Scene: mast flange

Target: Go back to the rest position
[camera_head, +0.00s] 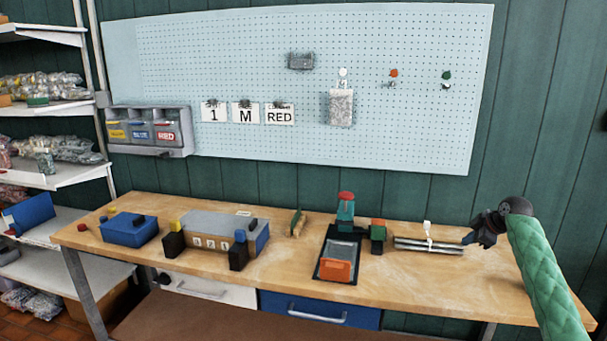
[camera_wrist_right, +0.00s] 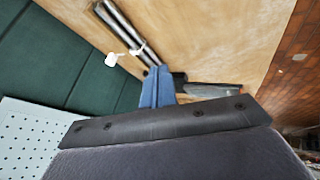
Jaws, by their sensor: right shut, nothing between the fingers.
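My right gripper (camera_head: 468,239) is at the right end of the workbench, on the green-sleeved arm that comes in from the right. Its blue fingers are together and empty; they also show in the right wrist view (camera_wrist_right: 158,86). The fingertips are close to the right end of a tied bundle of metal rods (camera_head: 428,245). The bundle also shows in the right wrist view (camera_wrist_right: 125,32); I cannot tell whether the fingers touch it. My left gripper is not in view.
The wooden workbench (camera_head: 450,280) carries a fixture with a red-topped post (camera_head: 345,205), a grey and blue box (camera_head: 210,230) and a blue box (camera_head: 128,230). A pegboard (camera_head: 250,70) is behind. Shelves stand at the left. The bench's front right is clear.

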